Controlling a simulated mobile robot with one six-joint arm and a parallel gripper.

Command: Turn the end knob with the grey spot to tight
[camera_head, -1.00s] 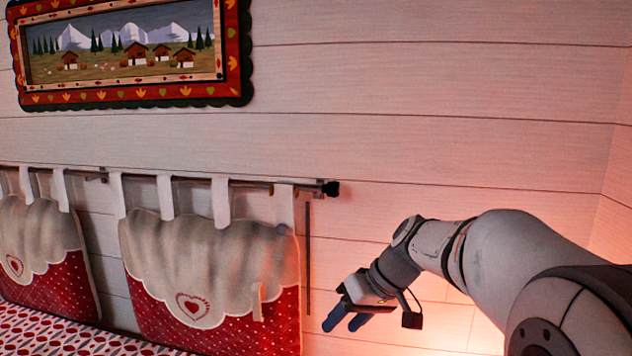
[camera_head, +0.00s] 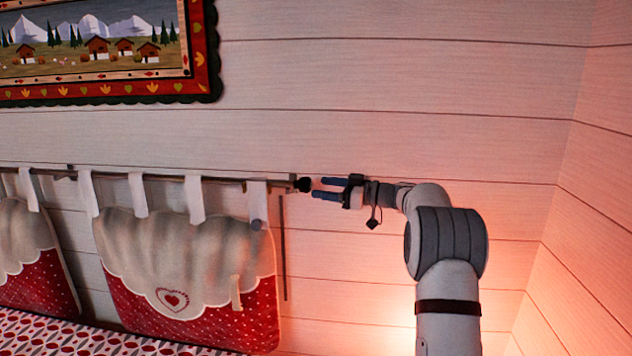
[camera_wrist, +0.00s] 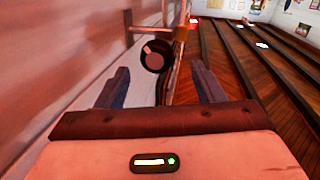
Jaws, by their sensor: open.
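The end knob (camera_head: 304,184) is small and black and sits at the right end of the horizontal rod (camera_head: 225,181). In the wrist view the knob (camera_wrist: 155,57) shows end-on as a dark round disc with a small paler mark on its face. My gripper (camera_head: 319,188) is open and just right of the knob, its blue fingers pointing left at it. In the wrist view the knob lies between and beyond the fingertips (camera_wrist: 160,72), with nothing held. A gap seems to remain between fingers and knob.
Two red and cream cushions (camera_head: 185,270) hang from the rod by cloth tabs above a patterned bed cover (camera_head: 100,340). A framed mountain picture (camera_head: 100,50) hangs above. The plank wall (camera_head: 400,110) runs close behind the rod. The space to the right is clear.

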